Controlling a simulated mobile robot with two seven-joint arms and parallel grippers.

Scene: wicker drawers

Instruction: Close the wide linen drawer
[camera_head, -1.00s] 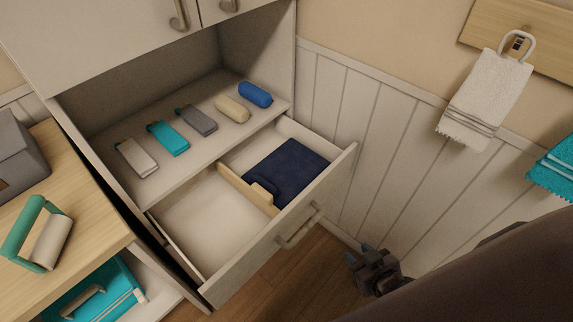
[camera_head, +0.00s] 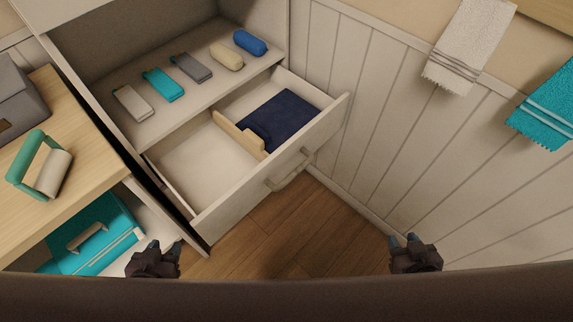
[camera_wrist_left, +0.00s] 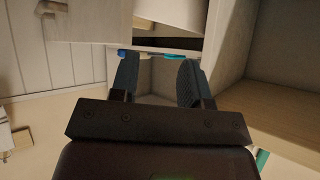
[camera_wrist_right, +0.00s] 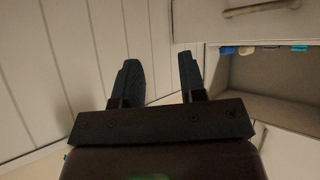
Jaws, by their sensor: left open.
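The wide drawer (camera_head: 235,202) is pulled out of the pale cabinet. A bar handle (camera_head: 290,170) is on its front. Inside, a wooden divider (camera_head: 238,134) separates an empty left part from a right part holding folded dark navy cloth (camera_head: 283,118). My left gripper (camera_head: 164,243) is open and empty, in front and to the left of the drawer, apart from it. My right gripper (camera_head: 403,240) is also open and empty, right of the drawer near the panelled wall, touching nothing. Both show parted fingers in their wrist views.
Several small rolled or folded items, one a blue roll (camera_head: 249,42), lie on the shelf above the drawer. At left is a wooden unit (camera_head: 88,165) with a teal case (camera_head: 95,240). Towels (camera_head: 468,45) hang on the right wall. Floor (camera_head: 270,240) before the drawer is clear.

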